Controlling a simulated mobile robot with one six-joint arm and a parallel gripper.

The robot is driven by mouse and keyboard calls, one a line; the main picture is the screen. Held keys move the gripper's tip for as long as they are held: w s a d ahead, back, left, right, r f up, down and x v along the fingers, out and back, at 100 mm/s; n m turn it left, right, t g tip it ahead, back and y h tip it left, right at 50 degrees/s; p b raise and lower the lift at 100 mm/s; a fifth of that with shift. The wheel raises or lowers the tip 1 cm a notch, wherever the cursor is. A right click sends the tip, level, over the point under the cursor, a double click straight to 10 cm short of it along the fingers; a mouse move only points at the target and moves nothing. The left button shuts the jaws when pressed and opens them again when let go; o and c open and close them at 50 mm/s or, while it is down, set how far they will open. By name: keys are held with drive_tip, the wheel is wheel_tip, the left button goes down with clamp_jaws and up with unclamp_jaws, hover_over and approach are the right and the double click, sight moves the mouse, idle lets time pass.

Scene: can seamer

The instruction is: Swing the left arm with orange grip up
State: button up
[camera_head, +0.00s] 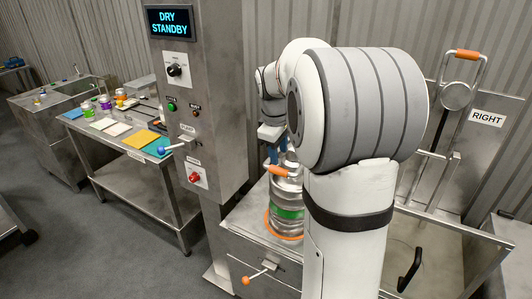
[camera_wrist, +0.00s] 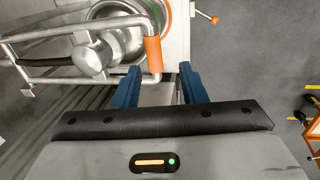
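The left arm is a bent metal tube frame (camera_wrist: 60,70) with a round metal head (camera_wrist: 95,55) and an orange grip (camera_wrist: 153,52). It lies low, over a round metal vessel. In the head view its orange grip (camera_head: 277,171) shows just below my gripper (camera_head: 272,153), and my arm hides most of the frame. In the wrist view the blue fingers of my gripper (camera_wrist: 160,66) are apart, with the grip's near end between their tips in the picture. I cannot tell whether they touch it.
A banded metal vessel (camera_head: 287,225) stands below. A steel column (camera_head: 205,90) carries a "DRY STANDBY" display (camera_head: 170,21) and controls. The raised right arm has an orange grip (camera_head: 467,54) beside a "RIGHT" sign (camera_head: 487,118). An orange-tipped lever (camera_head: 258,274) sticks out in front. A side table (camera_head: 125,150) stands left.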

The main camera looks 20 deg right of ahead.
sight(282, 171)
drive_tip(key=f, duration=0.2)
drive_tip(key=w+d+f, duration=0.1)
drive_tip(key=f, duration=0.2)
drive_tip(key=d+f, duration=0.1)
drive_tip(key=f, duration=0.1)
drive_tip(key=shift+w+f+p, duration=0.25)
drive_tip(key=shift+w+p, duration=0.1)
drive_tip(key=shift+c, duration=0.2)
clamp_jaws()
drive_tip(key=shift+r, duration=0.1)
